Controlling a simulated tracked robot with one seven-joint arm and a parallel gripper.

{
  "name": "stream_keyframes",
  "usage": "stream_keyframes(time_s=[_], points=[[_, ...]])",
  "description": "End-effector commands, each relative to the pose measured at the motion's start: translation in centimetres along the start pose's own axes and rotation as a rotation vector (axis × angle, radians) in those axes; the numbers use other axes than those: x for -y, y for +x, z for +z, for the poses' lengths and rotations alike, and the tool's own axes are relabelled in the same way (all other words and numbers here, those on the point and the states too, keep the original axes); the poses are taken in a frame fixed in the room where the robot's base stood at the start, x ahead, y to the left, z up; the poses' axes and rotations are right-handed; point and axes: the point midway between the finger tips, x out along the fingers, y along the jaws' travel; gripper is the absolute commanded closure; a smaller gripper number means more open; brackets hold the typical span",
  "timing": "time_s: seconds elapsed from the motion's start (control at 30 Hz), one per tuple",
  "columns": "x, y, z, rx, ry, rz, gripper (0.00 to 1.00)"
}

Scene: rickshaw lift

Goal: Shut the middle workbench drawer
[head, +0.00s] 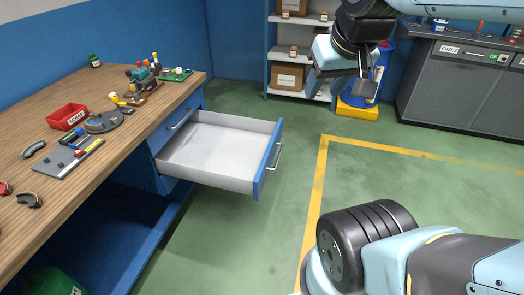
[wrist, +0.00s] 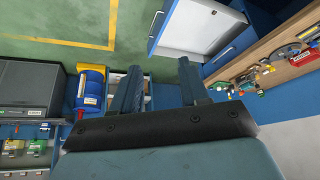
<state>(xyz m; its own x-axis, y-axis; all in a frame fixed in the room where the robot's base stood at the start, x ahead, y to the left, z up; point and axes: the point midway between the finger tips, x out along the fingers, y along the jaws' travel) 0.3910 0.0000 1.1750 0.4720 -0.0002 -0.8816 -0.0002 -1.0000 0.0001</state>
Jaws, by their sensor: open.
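The middle drawer (head: 215,150) of the workbench is pulled far out and looks empty. Its blue front (head: 266,165) faces right and carries a metal handle (head: 276,156). A shut drawer with its own handle (head: 181,120) sits just above it. My gripper (head: 339,88) is open and empty, raised above the floor to the right of and beyond the drawer, apart from it. In the wrist view my gripper's (wrist: 159,64) two fingers are spread. The drawer (wrist: 194,26) and its handle (wrist: 157,22) show beyond the right finger.
The wooden workbench top (head: 50,110) holds a red bin (head: 67,117), tools and small parts. Shelves with boxes (head: 287,76), a blue drum on a yellow base (head: 357,108) and grey cabinets (head: 455,85) stand at the back. Green floor (head: 300,130) beside the drawer is clear.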

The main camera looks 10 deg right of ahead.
Motion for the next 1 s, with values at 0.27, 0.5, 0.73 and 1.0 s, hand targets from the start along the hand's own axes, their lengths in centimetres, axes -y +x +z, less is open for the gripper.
stream_keyframes(time_s=[0.27, 0.5, 0.73, 1.0], points=[[-0.3, 2.7, -2.4, 0.017, 0.007, 0.037, 0.83], [-1.3, 8.0, -5.8, 0.039, 0.015, 0.078, 1.00], [-2.5, 13.5, -8.3, 0.057, 0.023, 0.093, 1.00], [-4.1, 20.6, -10.0, 0.075, 0.042, 0.081, 1.00]])
